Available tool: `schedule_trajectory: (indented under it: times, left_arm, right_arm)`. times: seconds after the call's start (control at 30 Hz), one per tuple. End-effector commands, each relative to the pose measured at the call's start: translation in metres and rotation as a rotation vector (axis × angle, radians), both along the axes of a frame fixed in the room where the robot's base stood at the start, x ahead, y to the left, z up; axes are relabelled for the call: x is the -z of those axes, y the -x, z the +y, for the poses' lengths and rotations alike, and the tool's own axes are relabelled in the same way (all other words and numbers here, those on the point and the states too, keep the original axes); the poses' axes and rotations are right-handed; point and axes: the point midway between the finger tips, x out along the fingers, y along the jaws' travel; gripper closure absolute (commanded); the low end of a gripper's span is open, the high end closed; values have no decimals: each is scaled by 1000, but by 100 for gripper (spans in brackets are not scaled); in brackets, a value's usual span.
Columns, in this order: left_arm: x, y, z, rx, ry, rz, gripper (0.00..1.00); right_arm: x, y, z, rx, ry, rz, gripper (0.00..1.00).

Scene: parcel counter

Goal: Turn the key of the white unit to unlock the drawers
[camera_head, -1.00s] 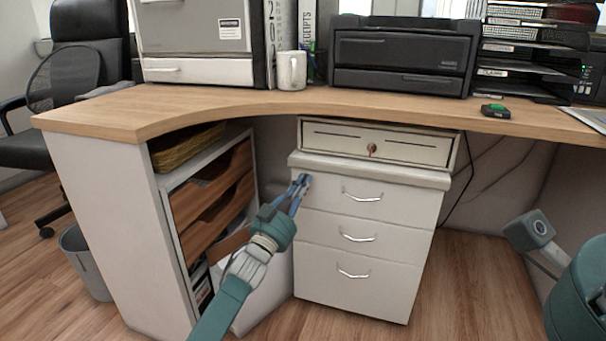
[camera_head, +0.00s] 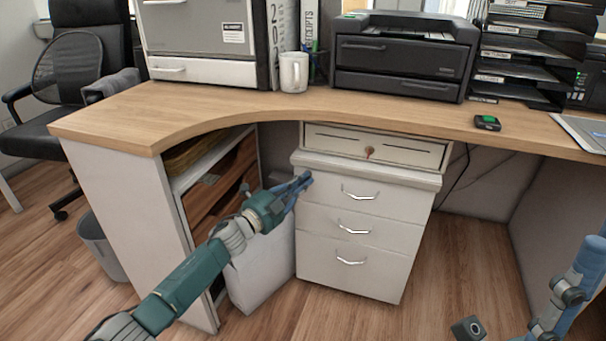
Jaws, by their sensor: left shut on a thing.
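The white unit (camera_head: 352,246) is a pedestal with several drawers and bright metal handles under the desk. My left gripper (camera_head: 305,182) is at the upper left corner of its front, beside the top drawer. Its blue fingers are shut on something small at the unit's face. The unit's key is not visible; the fingers cover that spot, so I cannot tell how far it is turned. The drawers look closed. Part of my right gripper (camera_head: 568,294) shows at the lower right, cut off by the frame edge, away from the unit; its fingers cannot be made out clearly.
A cream cash drawer (camera_head: 408,148) with a key (camera_head: 369,152) in its lock sits above the unit, under the desk top (camera_head: 240,101). A shelf cabinet (camera_head: 128,210) stands left, with a white box (camera_head: 262,262) beside the unit. The floor in front is clear.

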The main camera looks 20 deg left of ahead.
Motion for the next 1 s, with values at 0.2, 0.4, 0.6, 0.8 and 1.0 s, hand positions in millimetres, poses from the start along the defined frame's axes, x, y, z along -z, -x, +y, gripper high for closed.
schedule_trajectory:
  times: [0.2, 0.4, 0.6, 0.8, 1.0]
  left_arm:
    - [-2, 0, 0, 0, -114, -1, 100]
    - [0, 0, 0, 0, -169, -3, 100]
    - [1, 0, 0, 0, -185, -4, 100]
    - [1, 0, 0, 0, -185, -4, 100]
    - [1, 0, 0, 0, -185, -4, 84]
  right_arm:
    - [-6, 2, -1, -1, -2, 26, 60]
    - [-11, 2, -1, -1, -3, 25, 60]
    - [-12, 2, -1, -1, -3, 25, 60]
    - [-12, 2, -1, -1, -2, 26, 60]
    - [-12, 1, -1, -2, -3, 26, 60]
